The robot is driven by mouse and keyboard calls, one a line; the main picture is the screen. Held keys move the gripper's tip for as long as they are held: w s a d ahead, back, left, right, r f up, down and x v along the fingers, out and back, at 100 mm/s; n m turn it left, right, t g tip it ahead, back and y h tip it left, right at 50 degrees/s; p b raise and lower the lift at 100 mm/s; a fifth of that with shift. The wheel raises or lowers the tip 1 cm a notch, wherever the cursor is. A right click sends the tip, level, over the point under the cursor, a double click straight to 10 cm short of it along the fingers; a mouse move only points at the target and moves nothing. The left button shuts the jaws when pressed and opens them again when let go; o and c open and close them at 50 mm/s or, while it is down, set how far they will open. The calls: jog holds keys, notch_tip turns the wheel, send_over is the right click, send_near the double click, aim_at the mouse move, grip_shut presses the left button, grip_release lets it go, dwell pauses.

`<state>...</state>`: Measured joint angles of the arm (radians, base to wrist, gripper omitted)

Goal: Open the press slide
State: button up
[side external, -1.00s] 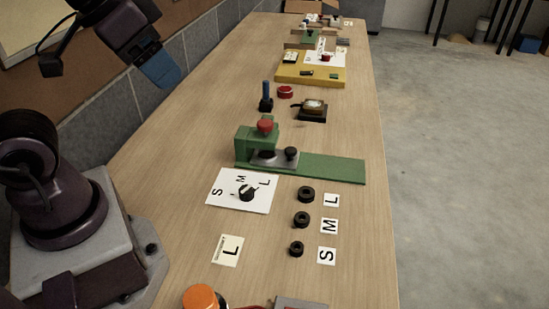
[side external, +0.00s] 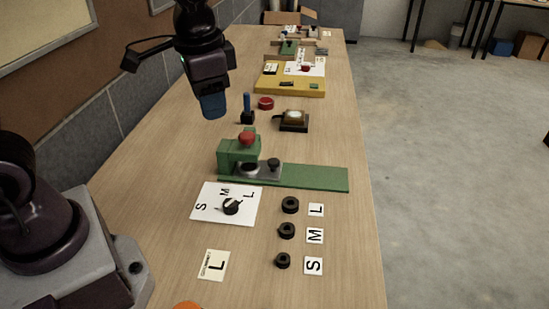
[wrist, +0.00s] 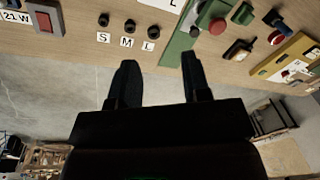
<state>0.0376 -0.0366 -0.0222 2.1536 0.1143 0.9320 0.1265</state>
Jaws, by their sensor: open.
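The green press (side external: 240,155) stands on the table with a red knob (side external: 247,138) on top. Its grey slide (side external: 258,168) with a black knob (side external: 274,164) lies at the press's foot, on a long green base (side external: 315,178). The slide sits partly under the green block. In the wrist view the green base (wrist: 178,42) and red knob (wrist: 217,27) show at the top. My gripper (side external: 213,112) hangs above the table, behind and left of the press, touching nothing. Its two fingers (wrist: 159,62) are apart and empty in the wrist view.
Behind are a blue-handled tool (side external: 247,110), a red disc (side external: 266,103), a black-based device (side external: 293,120) and a yellow board (side external: 290,90).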

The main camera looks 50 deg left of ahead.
jog(key=w+f+m+g+y, duration=0.2)
jog(key=w+f+m, duration=0.7)
jog(key=w+f, duration=0.55)
jog(key=m+y, duration=0.2)
jog(key=m, duration=0.3)
send_near(274, 161)
jog(key=x, duration=0.8)
jog(key=shift+a+f, duration=0.2)
jog(key=shift+f, duration=0.05)
